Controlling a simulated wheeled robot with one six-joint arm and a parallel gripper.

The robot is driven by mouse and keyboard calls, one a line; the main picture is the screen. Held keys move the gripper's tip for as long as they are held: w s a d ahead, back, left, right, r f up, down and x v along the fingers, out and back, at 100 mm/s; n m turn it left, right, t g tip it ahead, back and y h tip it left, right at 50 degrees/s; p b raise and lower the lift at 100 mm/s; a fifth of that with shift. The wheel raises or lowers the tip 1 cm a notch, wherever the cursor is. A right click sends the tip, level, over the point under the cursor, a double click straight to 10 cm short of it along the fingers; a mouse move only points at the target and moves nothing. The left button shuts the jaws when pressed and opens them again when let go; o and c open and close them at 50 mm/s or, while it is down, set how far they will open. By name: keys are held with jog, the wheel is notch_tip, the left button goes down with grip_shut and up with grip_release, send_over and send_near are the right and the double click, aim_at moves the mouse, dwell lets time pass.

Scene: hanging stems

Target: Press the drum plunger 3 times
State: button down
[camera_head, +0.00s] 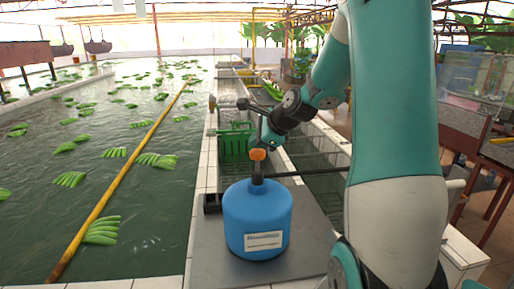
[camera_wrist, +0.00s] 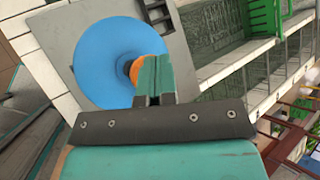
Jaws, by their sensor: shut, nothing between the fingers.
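A blue drum (camera_head: 257,218) with a white label stands upright on a grey plate (camera_head: 215,262) in the head view. Its plunger, with an orange collar or knob (camera_head: 257,154), rises from the top on a dark stem. My gripper (camera_head: 262,143) is at the plunger's top, its fingers close above the orange part; I cannot tell whether they touch. In the wrist view the blue drum (camera_wrist: 100,62) is seen from above. My shut gripper (camera_wrist: 154,66) covers part of the orange knob (camera_wrist: 135,72) and holds nothing.
A green crate (camera_head: 236,140) sits behind the drum by the metal-grated channels (camera_head: 310,155). A water tank with floating green bananas (camera_head: 70,179) and a long yellow pole (camera_head: 125,165) lies at left. A dark horizontal bar (camera_head: 315,171) passes behind the plunger.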

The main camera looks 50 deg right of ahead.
aim_at(257, 151)
notch_tip(257, 151, up, 6)
jog(key=p, duration=0.6)
jog(key=shift+r, duration=0.1)
dwell(2.3)
notch_tip(257, 151, down, 5)
jog(key=b, duration=0.7)
jog(key=shift+r, duration=0.1)
jog(key=shift+f+b, duration=0.3)
jog(key=shift+f, duration=0.4)
